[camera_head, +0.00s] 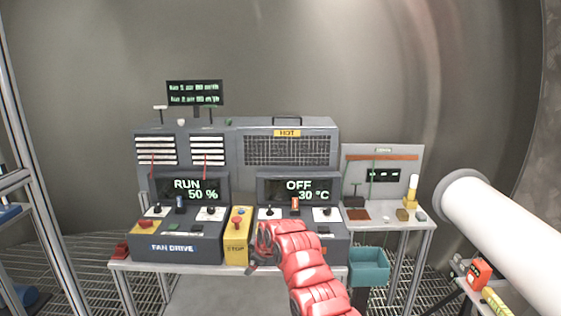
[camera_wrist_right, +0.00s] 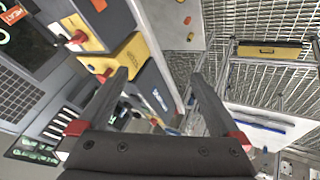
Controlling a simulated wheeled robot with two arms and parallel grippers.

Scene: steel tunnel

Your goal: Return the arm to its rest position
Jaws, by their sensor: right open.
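My right arm (camera_head: 298,262) is red and reaches in from the bottom of the head view toward the control consoles. My right gripper (camera_head: 256,254) is in front of the yellow stop box (camera_head: 238,248), partly hidden by the arm. In the right wrist view, my right gripper (camera_wrist_right: 160,76) has its two dark fingers wide apart with nothing between them. The yellow box (camera_wrist_right: 124,58) shows beyond the fingertips; I cannot tell any contact. My left gripper is not in view.
The fan drive console (camera_head: 176,248) reads RUN 50 %. The heater console (camera_head: 331,249) reads OFF 30 °C. A teal bin (camera_head: 369,267) hangs at the right of the bench. A white pipe (camera_head: 500,240) and shelving (camera_head: 15,180) flank the sides. Grated floor (camera_head: 420,290) lies below.

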